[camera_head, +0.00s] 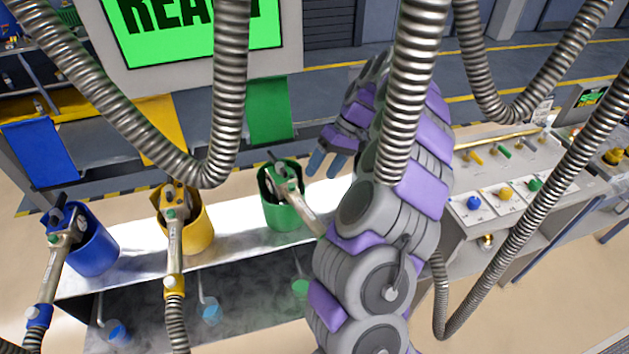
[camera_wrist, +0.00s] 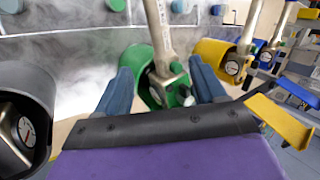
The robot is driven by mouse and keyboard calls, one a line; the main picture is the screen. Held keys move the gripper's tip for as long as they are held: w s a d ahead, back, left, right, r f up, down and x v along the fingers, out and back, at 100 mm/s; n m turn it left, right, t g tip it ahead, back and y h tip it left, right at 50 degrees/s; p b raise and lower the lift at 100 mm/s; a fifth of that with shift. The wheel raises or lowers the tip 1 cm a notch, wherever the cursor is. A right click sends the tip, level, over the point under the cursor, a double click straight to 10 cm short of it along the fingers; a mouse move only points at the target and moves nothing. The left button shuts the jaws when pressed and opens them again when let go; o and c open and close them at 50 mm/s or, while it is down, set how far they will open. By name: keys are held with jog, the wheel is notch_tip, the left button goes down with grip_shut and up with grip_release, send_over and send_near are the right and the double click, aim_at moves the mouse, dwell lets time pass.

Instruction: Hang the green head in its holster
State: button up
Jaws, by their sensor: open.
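The green head (camera_head: 288,180) sits in the green holster (camera_head: 283,213), its metal tube leaning out toward the lower right. In the wrist view, the green head (camera_wrist: 172,88) rests at the mouth of the green holster (camera_wrist: 134,62). My gripper (camera_head: 325,164) is open and empty, just right of the green head in the head view. In the wrist view, the two blue fingers of my gripper (camera_wrist: 162,84) stand apart on either side of the head, without visible contact. My arm hides part of the green tube and hose.
Yellow (camera_head: 200,232) and blue (camera_head: 97,250) holsters, each holding a head, stand to the left. A black holster with a gauge (camera_wrist: 22,128) is close beside my gripper. Ribbed hoses (camera_head: 229,90) hang across the view. A control console (camera_head: 500,180) stands at right.

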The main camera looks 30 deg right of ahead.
jog(key=shift+v, duration=2)
jog(key=shift+a, duration=0.1)
jog(key=s+a+r+n+g+h, duration=0.1)
jog(key=s+a+r, duration=0.15)
jog(key=a, duration=0.55)
jog(key=s+a+r+n, duration=0.15)
jog(key=a+r, duration=0.25)
jog(key=a, duration=0.4)
jog(key=s+a+h+b, duration=0.1)
jog(key=s+a+h, duration=0.1)
jog(key=s+a, duration=0.75)
jog(key=s+f+m+h, duration=0.1)
jog(key=s+f, duration=0.3)
jog(key=s, duration=0.5)
jog(key=s+d+f+m+h+b, duration=0.1)
jog(key=s+f, duration=0.3)
jog(key=s, duration=0.5)
jog(key=shift+s+f+g+h, duration=0.15)
jog(key=shift+g+h, duration=0.25)
jog(key=shift+h, duration=0.5)
jog(key=shift+d, duration=0.25)
